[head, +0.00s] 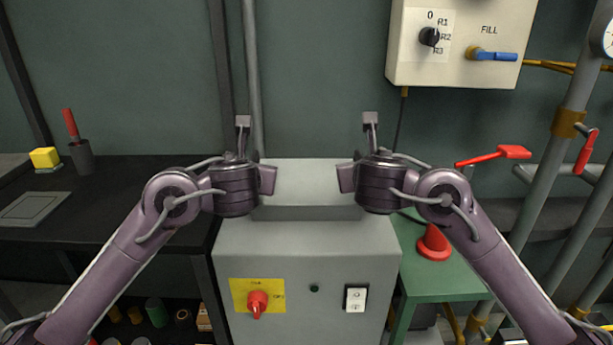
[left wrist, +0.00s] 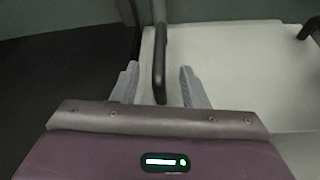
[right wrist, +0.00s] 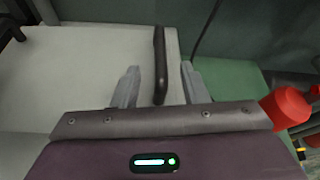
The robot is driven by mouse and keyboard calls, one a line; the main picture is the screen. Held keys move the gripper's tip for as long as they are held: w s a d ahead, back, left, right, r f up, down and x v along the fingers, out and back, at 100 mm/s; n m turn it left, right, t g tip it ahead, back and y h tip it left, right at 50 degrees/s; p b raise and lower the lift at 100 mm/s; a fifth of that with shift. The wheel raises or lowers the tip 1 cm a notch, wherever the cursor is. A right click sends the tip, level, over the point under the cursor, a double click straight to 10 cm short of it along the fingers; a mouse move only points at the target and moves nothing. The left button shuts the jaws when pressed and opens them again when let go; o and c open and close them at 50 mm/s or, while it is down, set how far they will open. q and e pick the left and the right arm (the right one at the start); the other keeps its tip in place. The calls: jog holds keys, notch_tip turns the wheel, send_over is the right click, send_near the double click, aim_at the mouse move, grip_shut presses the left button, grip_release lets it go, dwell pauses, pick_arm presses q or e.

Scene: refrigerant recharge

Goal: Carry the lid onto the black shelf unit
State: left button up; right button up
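The lid (head: 310,182) is a pale grey cover on top of the grey machine cabinet (head: 310,245). Its pale top also fills much of the left wrist view (left wrist: 235,65) and the right wrist view (right wrist: 90,75). My left gripper (head: 256,150) is open at the lid's left end, with a dark bar handle (left wrist: 159,65) between its fingers. My right gripper (head: 358,150) is open at the right end, with the other dark handle (right wrist: 160,65) between its fingers. Gaps show beside both handles. The black shelf unit (head: 130,195) stands at the left.
On the shelf unit's top are a grey plate (head: 32,208), a yellow block (head: 45,158) and a dark cup (head: 81,157) with a red-handled tool. Bare top lies between these and the machine. A green table (head: 455,280) with a red cone (head: 434,243) stands right.

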pick_arm(q)
jog(key=x, duration=0.6)
pick_arm(e)
jog(key=x, duration=0.6)
pick_arm(q)
grip_shut()
pick_arm(e)
jog(key=shift+s, duration=0.1)
grip_shut()
pick_arm(q)
jog(key=shift+s, duration=0.1)
jog(key=shift+r, duration=0.1)
pick_arm(e)
jog(key=shift+r, duration=0.1)
